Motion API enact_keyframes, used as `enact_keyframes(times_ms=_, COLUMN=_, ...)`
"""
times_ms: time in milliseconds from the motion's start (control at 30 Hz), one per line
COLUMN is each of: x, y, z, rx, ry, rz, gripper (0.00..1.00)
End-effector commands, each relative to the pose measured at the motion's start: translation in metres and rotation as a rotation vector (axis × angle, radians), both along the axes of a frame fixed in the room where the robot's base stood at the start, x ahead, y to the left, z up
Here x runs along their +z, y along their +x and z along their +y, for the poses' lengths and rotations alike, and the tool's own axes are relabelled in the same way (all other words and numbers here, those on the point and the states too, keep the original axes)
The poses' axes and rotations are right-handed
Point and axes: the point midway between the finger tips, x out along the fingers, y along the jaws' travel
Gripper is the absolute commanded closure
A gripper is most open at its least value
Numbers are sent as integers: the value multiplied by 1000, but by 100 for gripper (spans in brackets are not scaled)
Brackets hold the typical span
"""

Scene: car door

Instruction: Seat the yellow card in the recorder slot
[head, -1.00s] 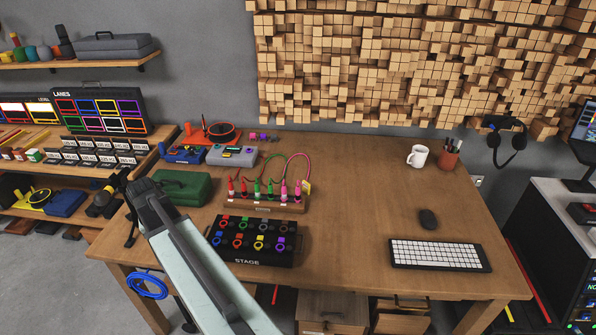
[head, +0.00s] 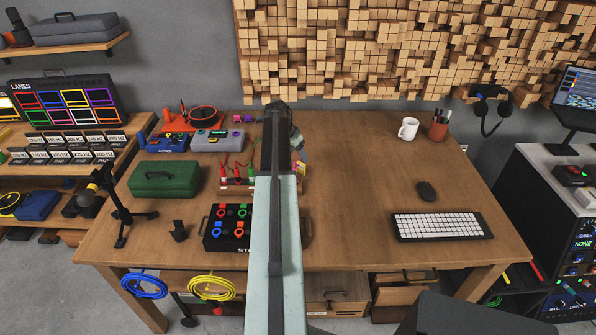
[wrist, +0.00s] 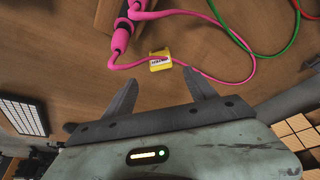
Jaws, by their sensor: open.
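The yellow card (wrist: 160,61) lies ahead of my gripper in the wrist view, with a thin pink cable passing at its edge. In the head view the yellow card (head: 301,168) shows just right of my arm, near the right end of the wooden cable block (head: 228,185). My gripper (wrist: 161,84) is open and empty, its two fingertips short of the card and on either side of it. In the head view my arm hides most of the cable block. A grey device (head: 210,141) sits at the back left; I cannot tell whether it is the recorder, and no slot is clear.
Pink plugs (wrist: 122,36) and looping cables lie close to the card. The black STAGE box (head: 226,228) is partly behind my arm. A green case (head: 164,179) and a small black stand are at left.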

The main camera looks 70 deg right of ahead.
Motion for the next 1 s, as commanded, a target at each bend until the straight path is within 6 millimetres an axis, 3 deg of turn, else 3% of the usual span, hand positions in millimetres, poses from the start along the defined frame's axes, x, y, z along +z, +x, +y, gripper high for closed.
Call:
enact_keyframes(times_ms=67, x=-17, y=0, z=-3, rx=2, ry=0, rz=0, gripper=35)
enact_keyframes(times_ms=267, x=-20, y=1, z=-5, rx=7, ry=0, rz=1, gripper=35)
enact_keyframes(times_ms=567, x=-65, y=-4, z=-20, rx=9, ry=1, rz=0, gripper=35)
enact_keyframes(times_ms=800, x=-63, y=-5, z=-21, rx=10, ry=1, rz=1, gripper=35)
enact_keyframes(times_ms=867, x=-62, y=-5, z=-21, rx=10, ry=1, rz=1, gripper=46)
enact_keyframes(times_ms=1000, x=-62, y=-4, z=-21, rx=10, ry=1, rz=1, gripper=85)
